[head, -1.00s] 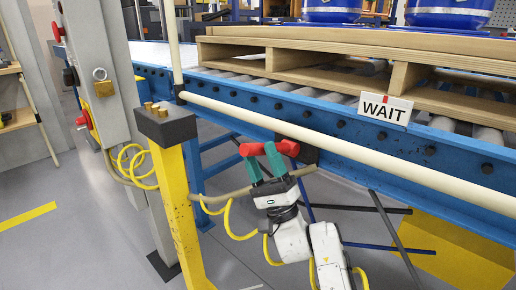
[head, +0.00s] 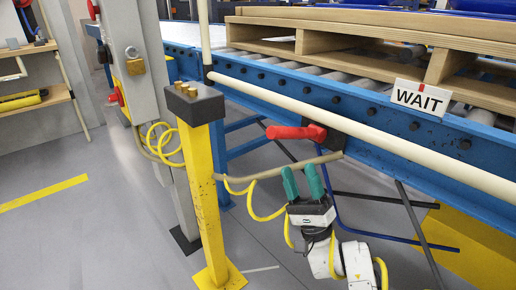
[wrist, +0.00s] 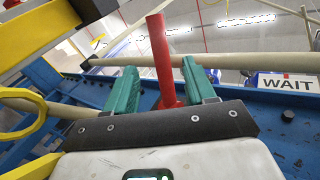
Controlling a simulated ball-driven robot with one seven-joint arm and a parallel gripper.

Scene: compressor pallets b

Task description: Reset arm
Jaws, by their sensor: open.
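My gripper (head: 303,182) has two green fingers that stand apart with nothing held between them. In the head view it is below the red handle (head: 296,132), which sticks out to the left from a dark mount on the blue conveyor frame. In the wrist view the red handle (wrist: 160,60) appears between and beyond the green fingers (wrist: 158,90); I cannot tell the exact gap, but the head view shows them apart. My white arm reaches up from the bottom of the head view.
The blue conveyor frame (head: 370,110) carries a wooden pallet (head: 350,32) and a WAIT sign (head: 420,98). A cream rail (head: 330,115) runs along its front. A yellow post (head: 204,190) with yellow hoses stands left of my arm. Grey floor (head: 80,235) is open at the left.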

